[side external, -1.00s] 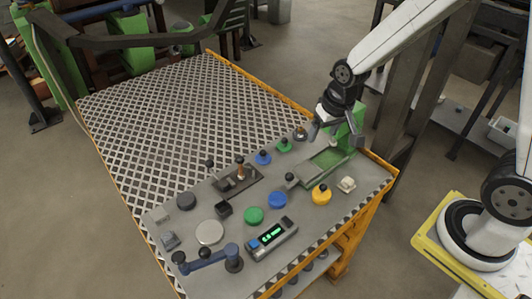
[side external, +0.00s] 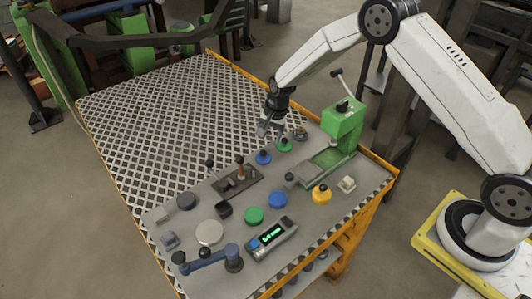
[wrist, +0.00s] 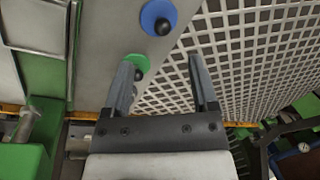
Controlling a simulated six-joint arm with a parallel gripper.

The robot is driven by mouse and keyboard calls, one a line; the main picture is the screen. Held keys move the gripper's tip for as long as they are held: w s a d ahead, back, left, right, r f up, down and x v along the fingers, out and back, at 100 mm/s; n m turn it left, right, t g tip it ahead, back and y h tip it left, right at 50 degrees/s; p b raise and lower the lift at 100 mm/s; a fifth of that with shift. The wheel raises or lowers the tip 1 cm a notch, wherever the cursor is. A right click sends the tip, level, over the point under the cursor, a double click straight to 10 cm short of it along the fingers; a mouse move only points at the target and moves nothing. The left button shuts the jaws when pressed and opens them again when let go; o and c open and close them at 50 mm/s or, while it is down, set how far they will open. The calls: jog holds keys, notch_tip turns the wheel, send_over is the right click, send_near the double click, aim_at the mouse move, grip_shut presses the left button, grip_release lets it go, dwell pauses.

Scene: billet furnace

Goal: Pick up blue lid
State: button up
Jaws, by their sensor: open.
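The blue lid (side external: 263,158), a round disc with a black knob, lies on the grey table top. It also shows at the top of the wrist view (wrist: 159,16), beyond my fingertips. My gripper (side external: 264,130) is open and empty, pointing down above the table near the mesh edge, a little behind the blue lid in the side view. In the wrist view my two fingers (wrist: 161,62) stand apart, with the green lid (wrist: 137,64) partly hidden by the left finger.
The green lid (side external: 285,145) is close to the right of the blue lid. A green press (side external: 342,122) with a raised lever stands to the right. A lever fixture (side external: 238,177) is to the left. The mesh surface (side external: 165,110) behind is clear.

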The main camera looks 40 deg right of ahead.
aim_at(264, 151)
jog(key=shift+w+a+f, duration=0.1)
jog(key=shift+w+f, duration=0.15)
jog(key=shift+f, duration=0.65)
jog(key=shift+w+a+f, duration=0.1)
jog(key=shift+w+f, duration=0.15)
jog(key=shift+f, duration=0.6)
jog(key=shift+f, duration=0.1)
jog(key=shift+w+a+f, duration=0.1)
jog(key=shift+w+f, duration=0.15)
jog(key=shift+f, duration=1)
jog(key=shift+w+a+f, duration=0.1)
jog(key=shift+w+f, duration=0.1)
jog(key=shift+f, duration=1)
grip_shut()
